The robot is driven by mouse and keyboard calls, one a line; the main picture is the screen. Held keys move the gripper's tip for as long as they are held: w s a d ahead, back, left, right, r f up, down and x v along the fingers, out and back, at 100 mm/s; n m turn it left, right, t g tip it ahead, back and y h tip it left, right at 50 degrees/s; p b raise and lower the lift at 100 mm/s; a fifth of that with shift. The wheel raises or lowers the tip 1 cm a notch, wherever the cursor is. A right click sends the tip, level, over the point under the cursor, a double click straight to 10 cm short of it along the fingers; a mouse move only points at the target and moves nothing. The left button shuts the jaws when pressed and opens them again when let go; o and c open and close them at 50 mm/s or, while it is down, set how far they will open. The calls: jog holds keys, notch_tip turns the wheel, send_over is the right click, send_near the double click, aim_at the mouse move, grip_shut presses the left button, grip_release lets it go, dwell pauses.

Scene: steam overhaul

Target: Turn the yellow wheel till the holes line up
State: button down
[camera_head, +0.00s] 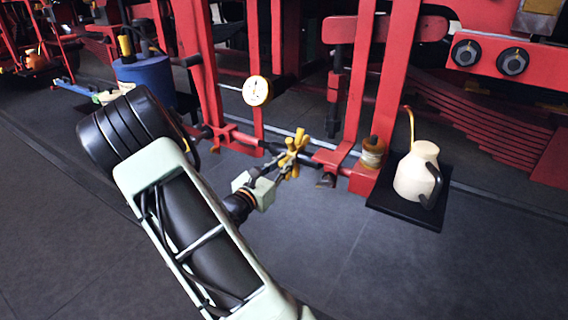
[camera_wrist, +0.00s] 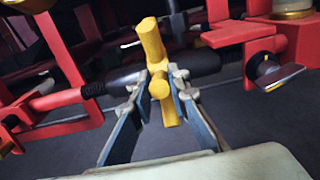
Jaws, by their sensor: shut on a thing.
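The yellow wheel (camera_head: 291,153) is a hub with thick spokes, mounted at a dark and red horizontal rod between red uprights. In the wrist view the yellow wheel (camera_wrist: 150,42) stands upright in the middle, in front of the dark rod (camera_wrist: 120,80). My gripper (camera_head: 285,166) reaches it from the front left. In the wrist view the two fingers of my gripper (camera_wrist: 160,88) close on the wheel near its hub, one on each side. The part of the wheel between the fingertips is partly hidden. I cannot make out the holes in either view.
A cream oil can (camera_head: 415,172) stands on a black tray (camera_head: 405,212) to the right. A round white gauge (camera_head: 257,90) is on the frame behind. A blue drum (camera_head: 146,78) stands at the back left. The grey floor in front is clear.

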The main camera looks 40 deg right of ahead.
aim_at(286, 176)
notch_tip(286, 176, down, 3)
jog(key=shift+r+b, duration=0.2)
jog(key=shift+b, duration=0.25)
jog(key=shift+s, duration=0.1)
jog(key=shift+d+f+b, duration=0.2)
jog(key=shift+f+b, duration=0.55)
jog(key=shift+f, duration=0.25)
jog(key=shift+w+d+f+b, duration=0.2)
jog(key=shift+f+b, duration=0.1)
jog(key=shift+f, duration=0.15)
jog(key=shift+w+d+f+b, duration=0.2)
jog(key=shift+d+f+b, duration=0.35)
jog(key=shift+f, duration=0.25)
